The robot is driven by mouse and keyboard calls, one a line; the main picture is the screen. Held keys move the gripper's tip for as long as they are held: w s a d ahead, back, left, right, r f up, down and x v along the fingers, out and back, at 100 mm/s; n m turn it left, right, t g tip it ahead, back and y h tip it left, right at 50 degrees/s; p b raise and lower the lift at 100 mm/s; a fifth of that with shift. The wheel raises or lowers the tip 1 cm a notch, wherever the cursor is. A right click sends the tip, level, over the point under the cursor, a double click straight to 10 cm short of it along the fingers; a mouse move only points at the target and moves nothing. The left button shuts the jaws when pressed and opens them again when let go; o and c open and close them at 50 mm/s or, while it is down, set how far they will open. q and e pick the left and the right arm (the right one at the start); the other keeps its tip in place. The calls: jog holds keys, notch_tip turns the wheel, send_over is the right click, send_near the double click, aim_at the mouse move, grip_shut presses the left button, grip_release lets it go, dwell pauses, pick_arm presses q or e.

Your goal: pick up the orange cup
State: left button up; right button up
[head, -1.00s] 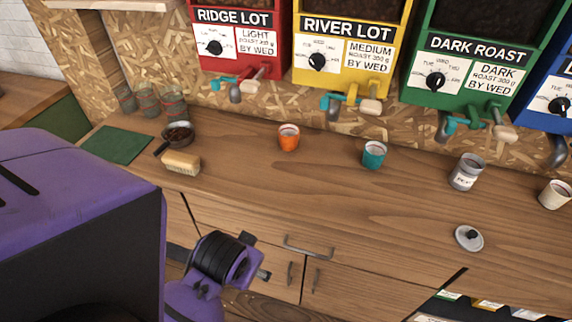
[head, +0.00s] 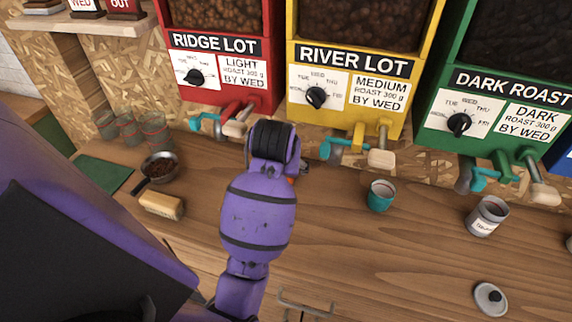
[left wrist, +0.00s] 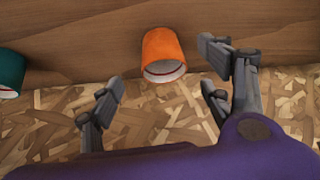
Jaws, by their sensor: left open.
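The orange cup (left wrist: 163,52) shows in the left wrist view with its open rim toward the bottom of the picture. In the head view only a small orange sliver of it (head: 291,180) shows beside my left arm, which hides the rest. My left gripper (left wrist: 160,72) is open and empty. Its fingers are spread to either side of the cup in the left wrist view, the right finger closer to it, with gaps on both sides. I cannot tell how far off the cup is in depth. My right gripper is not in view.
A teal cup (head: 380,197) stands to the right on the wooden counter (head: 345,255), with a grey canister (head: 487,216) and a lid (head: 490,299) further right. A brush (head: 161,205) and a pan (head: 158,169) lie left. Dispensers with taps (head: 350,145) overhang behind.

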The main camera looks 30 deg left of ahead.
pick_arm(q)
jog(key=shift+w+a+f, duration=0.3)
jog(key=shift+w+f, duration=0.15)
jog(key=shift+w, duration=0.3)
jog(key=shift+w+a+f, duration=0.1)
jog(key=shift+w+f, duration=0.05)
jog(key=shift+f, duration=0.5)
jog(key=shift+w+a+f, duration=0.1)
jog(key=shift+w+f, duration=0.05)
jog(key=shift+f, duration=0.2)
jog(key=x, duration=0.3)
jog(key=shift+w+a+f, duration=0.2)
jog(key=shift+w, duration=0.15)
jog(key=shift+w+a+f, duration=0.1)
jog(key=shift+f, duration=0.15)
jog(key=c, duration=1.3)
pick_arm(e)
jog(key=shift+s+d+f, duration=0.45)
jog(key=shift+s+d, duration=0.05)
